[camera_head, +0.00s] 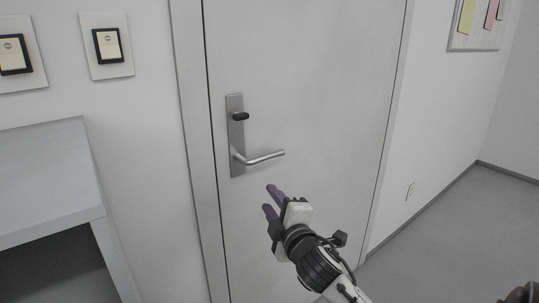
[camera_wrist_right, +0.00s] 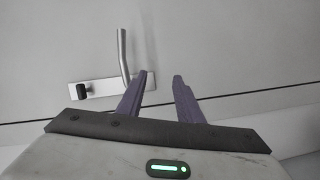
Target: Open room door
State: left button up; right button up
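The white room door (camera_head: 310,80) is shut in its frame in the head view. Its silver lever handle (camera_head: 262,158) sits on a tall metal plate with a dark knob (camera_head: 240,116) above it, near the door's left edge. My right gripper (camera_head: 269,200) is open and empty, just below the lever and apart from it in the picture. In the right wrist view, the two purple fingers (camera_wrist_right: 162,84) are spread, and the lever (camera_wrist_right: 124,55) lies just left of them, not between them. My left gripper is not in view.
A grey shelf or table (camera_head: 45,175) stands left of the door. Two switches (camera_head: 107,45) are on the wall above it. A board with coloured notes (camera_head: 478,22) hangs at the right, above clear grey floor (camera_head: 450,225).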

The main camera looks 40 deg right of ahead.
jog(key=h, duration=0.2)
send_near(272, 157)
jog(key=w, duration=0.1)
jog(key=x, duration=0.9)
jog(key=shift+s+d, duration=0.15)
jog(key=shift+d, duration=0.05)
jog(key=shift+w+d, duration=0.35)
jog(key=shift+w, duration=0.3)
jog(key=shift+c, duration=0.4)
grip_shut()
